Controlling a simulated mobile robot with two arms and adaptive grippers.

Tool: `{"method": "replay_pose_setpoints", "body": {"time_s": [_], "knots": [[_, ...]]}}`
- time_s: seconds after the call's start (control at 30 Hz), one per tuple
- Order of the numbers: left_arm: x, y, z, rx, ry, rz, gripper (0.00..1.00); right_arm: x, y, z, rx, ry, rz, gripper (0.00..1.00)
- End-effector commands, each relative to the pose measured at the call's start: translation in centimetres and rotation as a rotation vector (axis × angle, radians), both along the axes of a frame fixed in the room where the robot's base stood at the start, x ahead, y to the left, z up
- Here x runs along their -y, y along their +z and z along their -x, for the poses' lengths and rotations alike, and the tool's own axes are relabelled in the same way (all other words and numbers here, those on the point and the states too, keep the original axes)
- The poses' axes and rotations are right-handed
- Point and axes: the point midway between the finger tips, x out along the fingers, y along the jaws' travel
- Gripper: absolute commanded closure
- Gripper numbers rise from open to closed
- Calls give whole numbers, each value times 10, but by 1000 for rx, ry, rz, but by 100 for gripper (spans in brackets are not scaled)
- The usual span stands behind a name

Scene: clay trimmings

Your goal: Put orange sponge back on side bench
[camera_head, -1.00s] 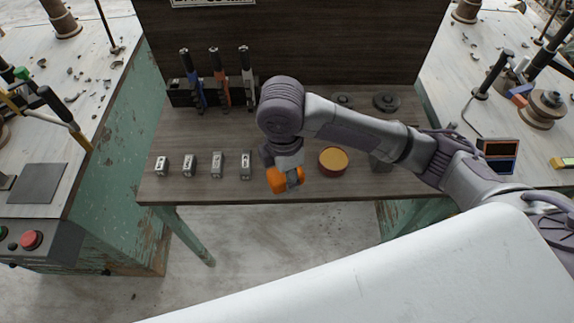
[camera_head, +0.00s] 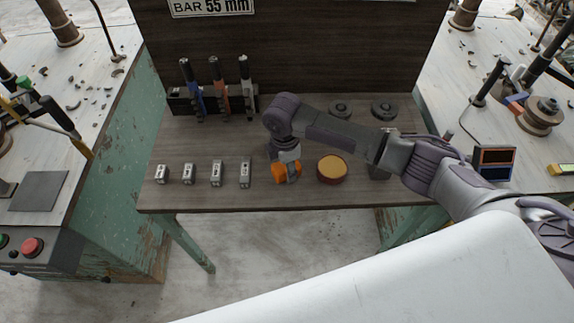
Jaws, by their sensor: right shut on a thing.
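The orange sponge (camera_head: 279,174) is at the front of the middle bench, between the metal blocks and a round tin. My right gripper (camera_head: 291,173) points down and is shut on it, with a grey finger crossing the orange. Whether the sponge touches the bench top or hangs just above it I cannot tell. Part of it is hidden by the gripper. Benches stand at both sides, the left bench (camera_head: 97,60) and the right bench (camera_head: 440,50). My left gripper is not in view.
The round tin (camera_head: 332,169) with a tan top stands close right of my gripper. Several small metal blocks (camera_head: 216,174) stand in a row to the left. A tool rack (camera_head: 182,103) is behind. A dark framed object (camera_head: 494,162) and a yellow block (camera_head: 562,170) lie on the right bench.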

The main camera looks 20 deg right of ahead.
Motion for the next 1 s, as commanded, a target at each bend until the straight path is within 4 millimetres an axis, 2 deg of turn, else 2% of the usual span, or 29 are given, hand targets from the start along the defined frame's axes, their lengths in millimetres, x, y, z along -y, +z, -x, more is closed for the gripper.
{"method": "replay_pose_setpoints", "body": {"time_s": [0.33,0.37,0.5,0.83,1.0], "knots": [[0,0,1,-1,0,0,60,0,-3,0,0,-1,0,84],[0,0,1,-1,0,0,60,0,-4,0,1,-1,0,50],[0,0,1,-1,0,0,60,0,-3,0,1,-1,0,26],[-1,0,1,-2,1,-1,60,0,-1,0,2,-1,0,26],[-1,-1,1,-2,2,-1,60,-1,17,-2,5,-2,-1,26]]}}
